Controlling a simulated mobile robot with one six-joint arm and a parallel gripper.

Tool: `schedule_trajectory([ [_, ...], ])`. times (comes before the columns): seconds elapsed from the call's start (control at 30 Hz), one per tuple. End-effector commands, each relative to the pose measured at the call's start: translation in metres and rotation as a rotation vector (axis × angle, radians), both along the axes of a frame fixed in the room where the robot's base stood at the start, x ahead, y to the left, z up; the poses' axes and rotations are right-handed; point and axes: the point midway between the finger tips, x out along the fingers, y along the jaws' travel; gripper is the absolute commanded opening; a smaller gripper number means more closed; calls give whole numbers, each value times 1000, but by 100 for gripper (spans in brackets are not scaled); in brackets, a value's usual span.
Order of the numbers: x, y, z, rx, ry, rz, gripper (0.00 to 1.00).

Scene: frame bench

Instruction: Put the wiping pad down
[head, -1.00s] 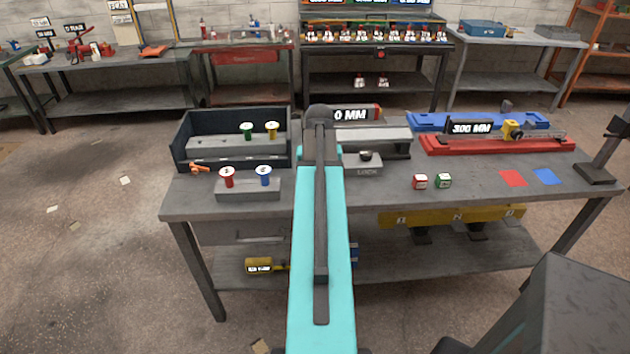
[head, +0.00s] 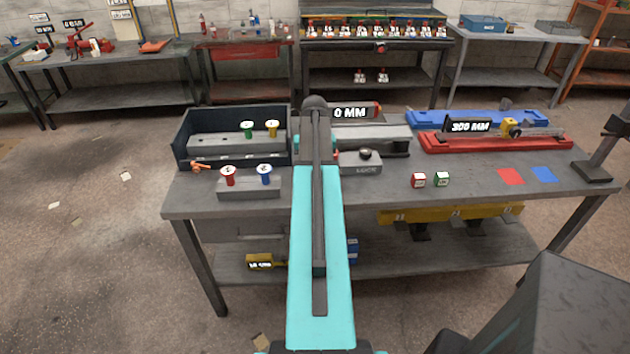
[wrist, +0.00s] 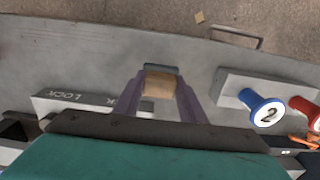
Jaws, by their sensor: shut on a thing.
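The wiping pad (wrist: 160,84) is a small tan block with a dark grey edge. In the wrist view it sits between the two fingers of my gripper (wrist: 158,96), which is shut on it. The grey bench top (wrist: 85,65) lies below the pad. I cannot tell how large the gap between them is. In the head view my own arm hides the gripper and the pad.
A grey lock block (head: 361,162) stands right of my arm. A grey stand (head: 248,191) holds red (head: 228,176) and blue (head: 265,175) knobs to the left, before a dark tray (head: 182,144).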

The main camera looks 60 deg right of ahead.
Motion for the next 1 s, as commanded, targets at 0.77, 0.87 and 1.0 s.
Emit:
schedule_trajectory([
  [0.77, 0, 0, -35, -1, -1, 1, 19],
  [0.87, 0, 0, -35, -1, -1, 1, 19],
  [1.0, 0, 0, -36, 0, 0, 1, 19],
])
